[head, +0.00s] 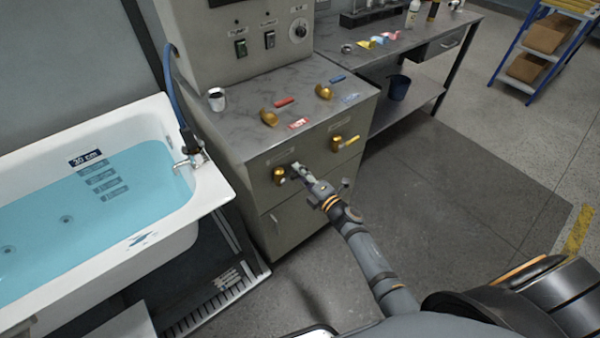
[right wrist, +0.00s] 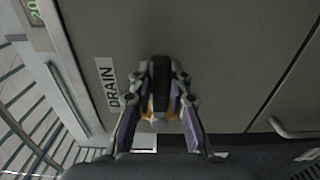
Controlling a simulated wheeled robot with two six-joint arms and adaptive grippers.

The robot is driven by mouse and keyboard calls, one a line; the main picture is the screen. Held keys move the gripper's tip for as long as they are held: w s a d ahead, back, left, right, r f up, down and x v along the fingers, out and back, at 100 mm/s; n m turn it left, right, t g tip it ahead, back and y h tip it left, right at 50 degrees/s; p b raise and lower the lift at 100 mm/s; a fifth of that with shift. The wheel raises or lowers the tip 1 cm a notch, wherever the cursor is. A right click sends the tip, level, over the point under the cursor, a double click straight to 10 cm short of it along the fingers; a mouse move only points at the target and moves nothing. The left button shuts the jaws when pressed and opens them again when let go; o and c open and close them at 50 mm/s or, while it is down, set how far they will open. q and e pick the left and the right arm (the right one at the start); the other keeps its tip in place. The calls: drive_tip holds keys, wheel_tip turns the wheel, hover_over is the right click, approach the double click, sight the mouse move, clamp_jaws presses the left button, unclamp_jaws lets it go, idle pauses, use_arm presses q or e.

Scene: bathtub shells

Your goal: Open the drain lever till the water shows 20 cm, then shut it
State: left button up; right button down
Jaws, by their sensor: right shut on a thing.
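The tub (head: 190,225) at left holds blue water (head: 60,215). A dark 30 cm plate (head: 86,158) sits at about the waterline; lower marks show through the water. My left gripper is not in view.
A second brass lever (head: 338,143) is on the cabinet front at right. The floor right of the cabinet is clear.

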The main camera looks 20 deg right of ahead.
drive_tip(key=shift+f, duration=0.1)
drive_tip(key=shift+s+a+f+m+p, duration=0.15)
drive_tip(key=shift+a+f+m+p, duration=0.4)
drive_tip(key=shift+m, duration=1.1)
drive_tip(key=shift+s+a+f+m+p, duration=0.1)
drive_tip(key=shift+f+m+p, duration=0.1)
drive_tip(key=shift+f+m, duration=1.1)
drive_tip(key=shift+s+a+f+m+p, duration=0.15)
drive_tip(key=shift+a+f+m+p, duration=0.25)
drive_tip(key=shift+m, duration=1.55)
drive_tip(key=c, duration=1.2)
unclamp_jaws()
drive_tip(key=shift+s+d, duration=0.1)
drive_tip(key=v, duration=1.1)
drive_tip(key=shift+s+d, duration=0.1)
drive_tip(key=shift+s, duration=0.3)
